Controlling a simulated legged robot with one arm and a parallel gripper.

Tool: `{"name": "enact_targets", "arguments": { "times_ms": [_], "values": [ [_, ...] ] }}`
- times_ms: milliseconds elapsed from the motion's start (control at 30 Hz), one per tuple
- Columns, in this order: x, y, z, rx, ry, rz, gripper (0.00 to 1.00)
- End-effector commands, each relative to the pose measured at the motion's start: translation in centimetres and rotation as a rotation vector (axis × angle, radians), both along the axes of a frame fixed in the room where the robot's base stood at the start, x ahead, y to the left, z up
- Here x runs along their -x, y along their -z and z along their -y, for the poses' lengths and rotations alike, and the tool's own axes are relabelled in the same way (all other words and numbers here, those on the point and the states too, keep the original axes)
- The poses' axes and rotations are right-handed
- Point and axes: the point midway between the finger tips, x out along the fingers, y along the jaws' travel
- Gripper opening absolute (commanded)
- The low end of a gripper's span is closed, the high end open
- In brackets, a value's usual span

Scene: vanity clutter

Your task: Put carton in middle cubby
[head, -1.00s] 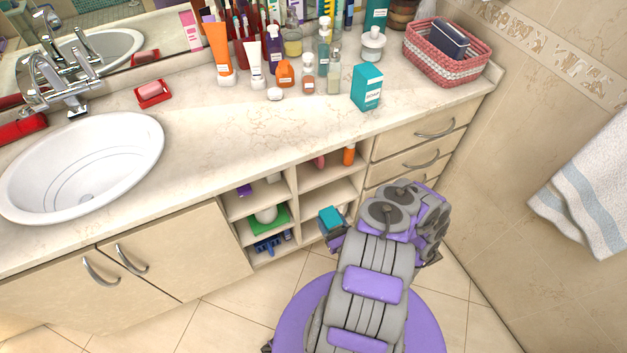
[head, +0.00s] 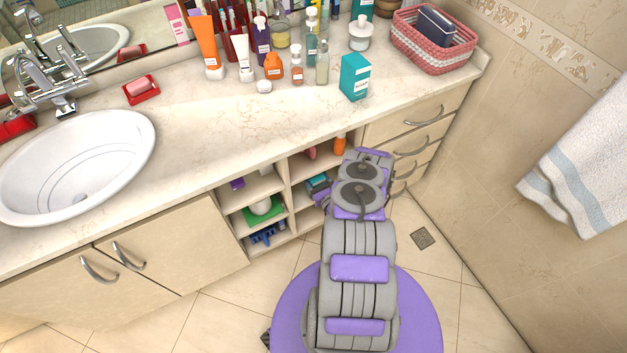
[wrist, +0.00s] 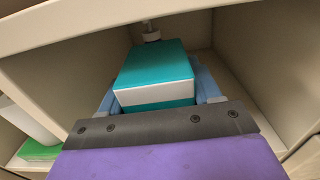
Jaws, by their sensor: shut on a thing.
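A teal carton with a white end (wrist: 155,78) is between the blue fingers of my gripper (wrist: 155,90), which is shut on it. In the wrist view it is inside a cubby, below an upper board and between side walls. In the head view the carton (head: 317,182) shows at the mouth of the right column's middle cubby (head: 306,188), below the cubby with the orange bottle. My arm hides part of that opening. I cannot tell whether the carton touches the cubby floor.
A small white-necked item (wrist: 151,33) stands behind the carton. The left cubbies hold a green box (head: 262,213) and blue items (head: 264,235). An orange bottle (head: 340,145) is in the upper right cubby. Another teal carton (head: 355,77) stands on the crowded counter.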

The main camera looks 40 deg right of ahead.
Motion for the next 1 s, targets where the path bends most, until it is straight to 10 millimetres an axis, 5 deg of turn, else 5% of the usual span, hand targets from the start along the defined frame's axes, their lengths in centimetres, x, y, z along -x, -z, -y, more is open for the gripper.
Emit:
{"name": "enact_targets", "arguments": {
  "times_ms": [233, 467, 667, 700, 1000],
  "values": [
    [-1.4, 0.3, 0.7, 0.000, 0.000, -0.002, 0.30],
    [-1.2, 3.7, 0.7, -0.001, 0.000, -0.002, 0.30],
    [-1.3, 3.6, 0.6, 0.000, 0.000, -0.002, 0.30],
    [-1.3, 3.6, 0.6, -0.001, 0.000, -0.003, 0.66],
    [-1.3, 3.6, 0.6, -0.001, 0.000, -0.003, 0.88]
  ]
}}
